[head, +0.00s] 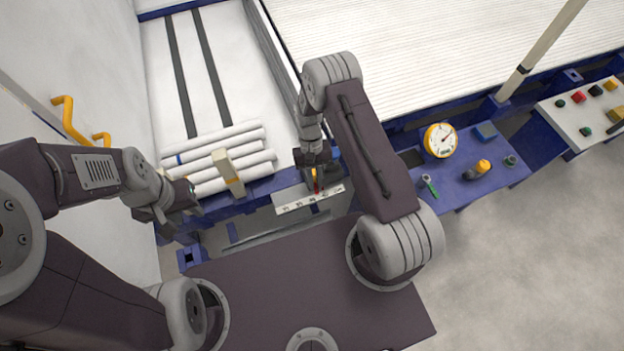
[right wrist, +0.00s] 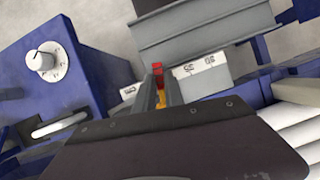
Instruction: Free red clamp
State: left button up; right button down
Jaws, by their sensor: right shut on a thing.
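The red clamp (head: 317,187) shows as a small red piece with yellow below my right arm in the head view. In the right wrist view the red clamp (right wrist: 158,70) stands between the fingertips, with a yellow part behind it. My right gripper (head: 315,177) is shut on it, beside a pale scale strip with printed numbers (head: 295,201). The scale also shows in the right wrist view (right wrist: 200,68). My left gripper (head: 160,215) hangs apart at the left, near the pipes' ends; its fingers are too unclear to read.
A yellow gauge (head: 440,140) and a blue ledge with small tools (head: 470,180) lie to the right. A button panel (head: 585,112) is at far right.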

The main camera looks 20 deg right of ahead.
jog(key=shift+d+n+h, duration=0.35)
jog(key=shift+n+h, duration=0.05)
jog(key=shift+n, duration=0.5)
jog(key=c, duration=1.4)
grip_release()
jog(key=shift+c, duration=0.2)
jog(key=shift+r, duration=0.1)
jog(key=p+v, duration=0.1)
jog(key=v, duration=0.8)
